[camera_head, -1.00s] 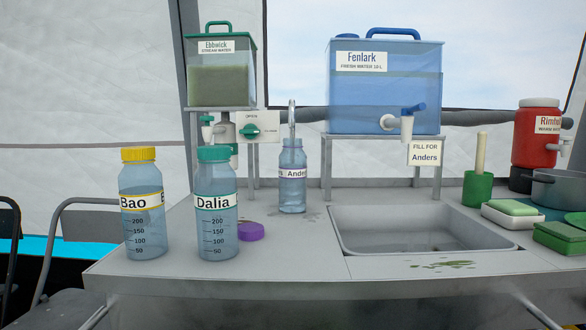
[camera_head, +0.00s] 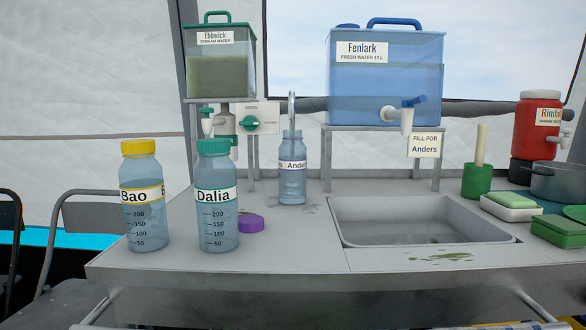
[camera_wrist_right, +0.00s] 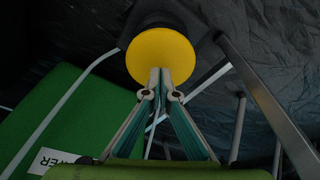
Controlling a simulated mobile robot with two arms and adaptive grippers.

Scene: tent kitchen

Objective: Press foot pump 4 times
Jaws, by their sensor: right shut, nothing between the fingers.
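The foot pump (camera_wrist_right: 162,54) shows in the right wrist view as a round yellow pad on a dark base, near the floor. My right gripper (camera_wrist_right: 160,75) is shut and empty. Its fingertips overlap the lower edge of the yellow pad in the picture; I cannot tell whether they touch it. The head view does not show the pump or either gripper. In the head view the clear bottle labelled Anders (camera_head: 292,175) stands upright under a thin curved spout (camera_head: 291,108) on the counter.
The counter (camera_head: 290,250) holds the Bao bottle (camera_head: 145,200), the Dalia bottle (camera_head: 217,205), a purple cap (camera_head: 250,223) and the sink (camera_head: 420,215). In the right wrist view a green panel (camera_wrist_right: 75,125) lies at left and grey metal legs (camera_wrist_right: 262,95) stand at right.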

